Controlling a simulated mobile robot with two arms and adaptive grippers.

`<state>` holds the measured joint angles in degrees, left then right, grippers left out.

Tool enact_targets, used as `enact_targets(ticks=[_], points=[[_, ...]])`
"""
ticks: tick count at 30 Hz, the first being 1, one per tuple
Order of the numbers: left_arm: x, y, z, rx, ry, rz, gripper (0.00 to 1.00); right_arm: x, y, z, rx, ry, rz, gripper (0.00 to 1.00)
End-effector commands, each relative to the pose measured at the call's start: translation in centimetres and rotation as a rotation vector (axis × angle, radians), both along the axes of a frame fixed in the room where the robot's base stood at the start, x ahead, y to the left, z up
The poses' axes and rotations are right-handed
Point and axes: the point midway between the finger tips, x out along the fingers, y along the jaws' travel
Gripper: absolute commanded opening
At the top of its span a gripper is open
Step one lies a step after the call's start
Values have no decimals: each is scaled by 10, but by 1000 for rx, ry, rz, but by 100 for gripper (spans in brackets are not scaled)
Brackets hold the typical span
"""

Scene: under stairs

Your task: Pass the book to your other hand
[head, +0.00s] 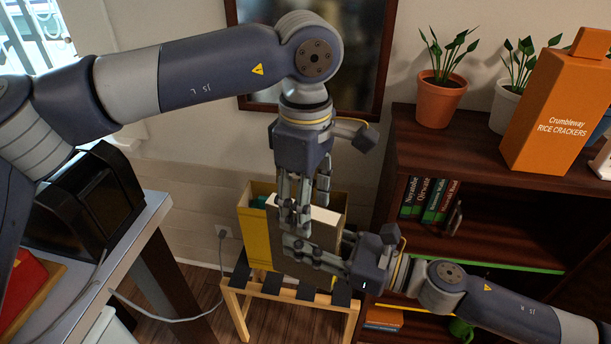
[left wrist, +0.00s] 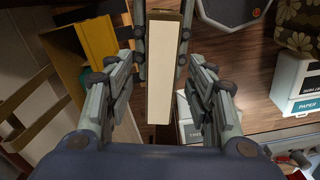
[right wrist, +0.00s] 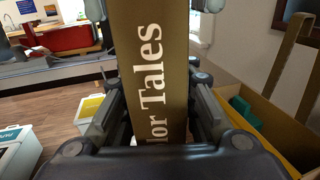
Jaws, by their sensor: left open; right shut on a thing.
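The book (head: 309,235) is olive brown with cream pages and is held upright in the air. My right gripper (head: 301,250) is shut on it from the right and below. In the right wrist view its spine, lettered "lor Tales" (right wrist: 152,70), stands between the fingers. My left gripper (head: 304,215) points down from above, open, its fingers on either side of the book's upper part. In the left wrist view, the cream page edge (left wrist: 163,85) lies between the left fingers, with gaps on both sides. Part of the cover is hidden behind the fingers.
A yellow box (head: 256,235) stands on a small wooden stand (head: 240,300) right behind the book. A dark shelf (head: 430,160) at right bears plants and an orange cracker box (head: 552,115). A table edge (head: 150,225) is at left.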

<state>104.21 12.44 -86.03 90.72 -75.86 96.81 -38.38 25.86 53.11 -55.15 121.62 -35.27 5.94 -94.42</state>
Motion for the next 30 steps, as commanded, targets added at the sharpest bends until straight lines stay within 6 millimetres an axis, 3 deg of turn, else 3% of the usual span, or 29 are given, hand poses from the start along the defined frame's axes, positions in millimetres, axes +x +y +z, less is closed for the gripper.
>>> enact_targets(ticks=[6,15,22,24,25,27,30], points=[[0,0,-17,0,0,1,50,0,0,1,1,-2,1,0],[0,0,-20,0,0,1,50,0,0,1,1,-2,0,0],[0,0,-19,0,0,1,0,0,0,1,1,-2,1,0],[0,0,-19,0,0,0,0,0,0,1,1,-2,1,0],[0,0,-19,-1,0,0,0,0,0,1,1,-2,1,31],[0,0,-19,-1,0,0,0,0,0,1,1,-2,2,47],[0,0,-19,-1,0,0,0,0,0,1,1,0,1,50]])
